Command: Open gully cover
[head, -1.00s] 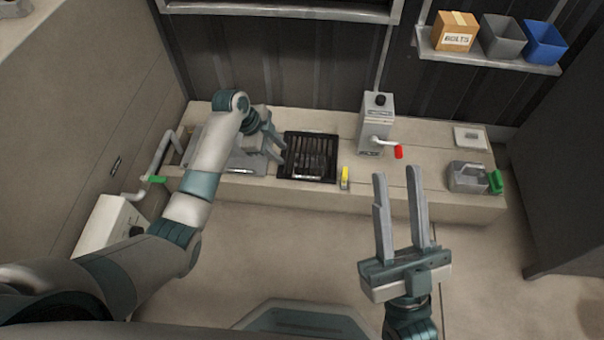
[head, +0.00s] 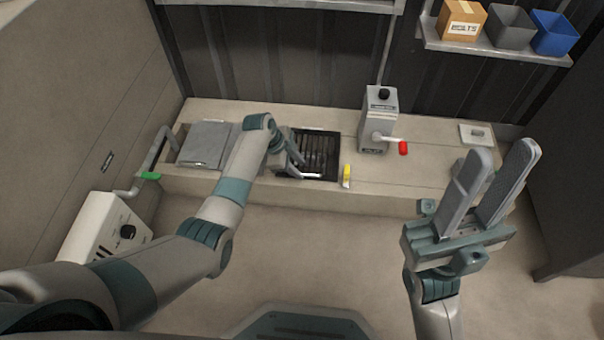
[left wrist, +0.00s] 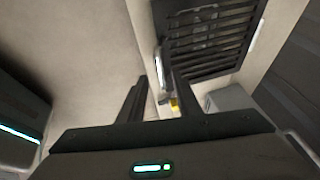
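A black slatted grate (head: 328,146), likely the gully cover, lies flat in the pale bench. A pale metal handle bar (head: 312,176) shows at its front edge, and the left wrist view shows it too (left wrist: 161,68). My left gripper (head: 297,164) is over the grate's left front part. In the left wrist view its two fingers (left wrist: 160,85) are apart, with the bar beyond and between the tips; I cannot tell whether they touch it. My right gripper (head: 503,153) is open and empty, raised in front of the bench's right end and hiding part of it.
A grey flat plate (head: 205,143) lies left of the grate. A yellow object (head: 346,177) stands right of it. A grey box with a red-tipped lever (head: 378,120) stands behind. A pipe with a green handle (head: 150,176) is at left. The floor in front is clear.

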